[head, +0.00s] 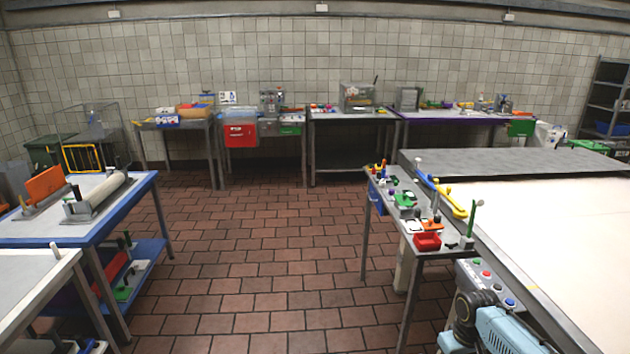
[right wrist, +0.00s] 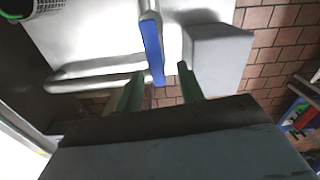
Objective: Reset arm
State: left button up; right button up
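The task names no object. My right gripper (right wrist: 159,72) shows in the right wrist view, with its two green fingers spread apart. A blue strip (right wrist: 153,52) on a pale metal part shows in the gap between the fingertips. It seems to lie beyond them, and I see no grip on it. No gripper shows in the head view, and my left gripper is in neither view.
A large white-topped table (head: 570,225) fills the right side, with a narrow tool table (head: 455,254) beside it. A blue-edged table (head: 60,235) stands at left. Several benches line the back wall. The brick-tiled floor (head: 265,240) between them is clear.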

jog(key=shift+s+a+n, duration=0.1)
jog(key=shift+a+n, duration=0.25)
jog(key=shift+n, duration=0.55)
jog(key=shift+r, duration=0.1)
